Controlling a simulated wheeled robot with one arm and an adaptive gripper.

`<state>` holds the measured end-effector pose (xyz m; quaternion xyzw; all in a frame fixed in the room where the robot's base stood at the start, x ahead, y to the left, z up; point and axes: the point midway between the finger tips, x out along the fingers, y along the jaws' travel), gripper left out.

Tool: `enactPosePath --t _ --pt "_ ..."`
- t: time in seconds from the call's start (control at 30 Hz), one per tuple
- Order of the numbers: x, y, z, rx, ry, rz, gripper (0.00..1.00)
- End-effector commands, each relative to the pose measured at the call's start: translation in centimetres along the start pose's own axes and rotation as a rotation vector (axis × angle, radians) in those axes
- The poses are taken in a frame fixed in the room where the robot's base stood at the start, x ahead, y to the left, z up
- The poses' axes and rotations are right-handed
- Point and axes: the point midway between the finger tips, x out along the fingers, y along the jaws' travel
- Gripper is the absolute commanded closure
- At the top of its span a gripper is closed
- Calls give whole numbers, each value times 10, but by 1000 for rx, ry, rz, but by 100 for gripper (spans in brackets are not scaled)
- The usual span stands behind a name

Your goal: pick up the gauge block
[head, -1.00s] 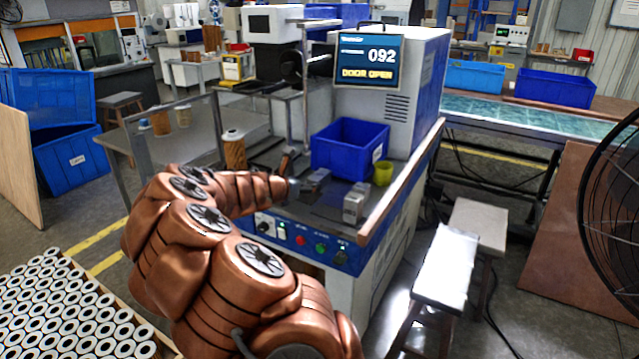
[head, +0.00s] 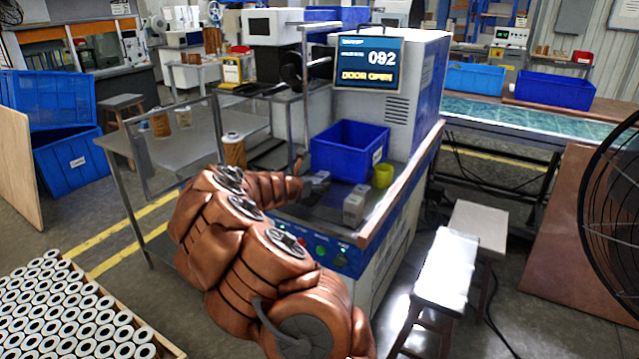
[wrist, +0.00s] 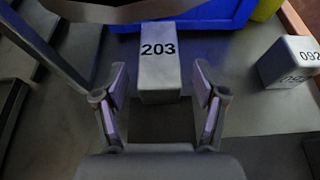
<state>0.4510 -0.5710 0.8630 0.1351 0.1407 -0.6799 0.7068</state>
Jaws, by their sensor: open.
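A grey gauge block marked 203 (wrist: 160,62) stands on the machine's metal top, straight ahead of my gripper in the wrist view. In the head view my gripper is small and partly hidden by my arm, close to the 203 block (head: 322,177).
A blue bin (head: 348,150) stands behind the blocks, with a yellow-green cup (head: 383,174) at its right. A wooden rail (head: 402,192) edges the top on the right. The display (head: 367,64) reads 092 and DOOR OPEN. A grey object is cut off at the wrist view's right edge (wrist: 314,152).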

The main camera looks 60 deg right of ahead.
Motion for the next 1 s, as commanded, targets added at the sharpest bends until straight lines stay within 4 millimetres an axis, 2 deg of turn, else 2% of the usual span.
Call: enactPosePath --t 0.17,0.8,1.0 --pt "0 0 0 0 0 1 31" --pt "0 1 0 0 1 1 98" --pt "-1 1 0 0 0 1 100"
